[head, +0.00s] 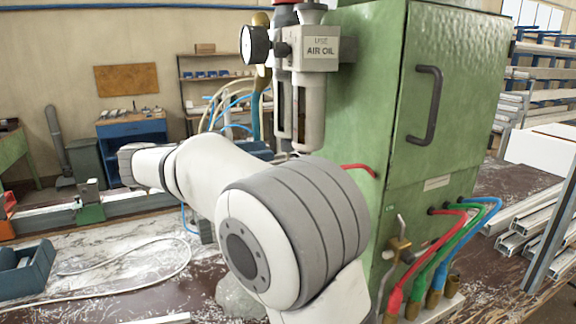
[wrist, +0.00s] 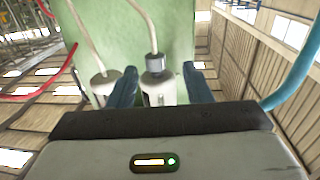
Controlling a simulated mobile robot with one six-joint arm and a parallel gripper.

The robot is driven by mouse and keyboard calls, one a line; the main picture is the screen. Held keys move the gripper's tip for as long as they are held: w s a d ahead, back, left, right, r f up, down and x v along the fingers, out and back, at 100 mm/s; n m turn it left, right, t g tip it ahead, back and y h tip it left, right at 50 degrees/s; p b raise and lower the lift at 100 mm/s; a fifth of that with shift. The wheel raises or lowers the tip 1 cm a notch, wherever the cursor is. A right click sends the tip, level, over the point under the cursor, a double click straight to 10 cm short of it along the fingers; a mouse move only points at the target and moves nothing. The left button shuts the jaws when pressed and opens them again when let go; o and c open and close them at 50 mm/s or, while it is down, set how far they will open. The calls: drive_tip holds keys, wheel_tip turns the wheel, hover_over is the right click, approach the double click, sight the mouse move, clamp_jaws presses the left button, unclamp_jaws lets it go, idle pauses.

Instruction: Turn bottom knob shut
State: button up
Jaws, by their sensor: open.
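In the wrist view my gripper (wrist: 161,70) is open, with one blue finger on each side of a pale cylinder that has a grey ringed knob-like end (wrist: 154,64). I cannot tell whether the fingers touch it. A second pale cylinder (wrist: 102,85) stands just left, beside the left finger. In the head view the air unit (head: 302,95), with a gauge, an "AIR OIL" plate and two hanging bowls, is fixed beside the green cabinet. My arm covers the area below the bowls, and my gripper is hidden there. I cannot tell for sure which part is the bottom knob.
The green cabinet (head: 375,110) with a dark handle (head: 426,105) stands right of my arm. Red, green and blue hoses (head: 432,255) and a brass lever valve (head: 396,247) sit low on it. In the wrist view a cyan hose (wrist: 292,75) passes at right and a red one at left.

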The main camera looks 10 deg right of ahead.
sight(284, 148)
drive_tip(key=d+b, duration=0.1)
drive_tip(key=d, duration=0.2)
drive_tip(key=d+b, duration=0.2)
drive_tip(key=shift+s+d+r+b, duration=0.1)
drive_tip(key=shift+d+r+b, duration=0.1)
drive_tip(key=shift+d+b, duration=0.15)
drive_tip(key=shift+d+f, duration=0.1)
drive_tip(key=shift+d, duration=0.35)
drive_tip(key=c, duration=1)
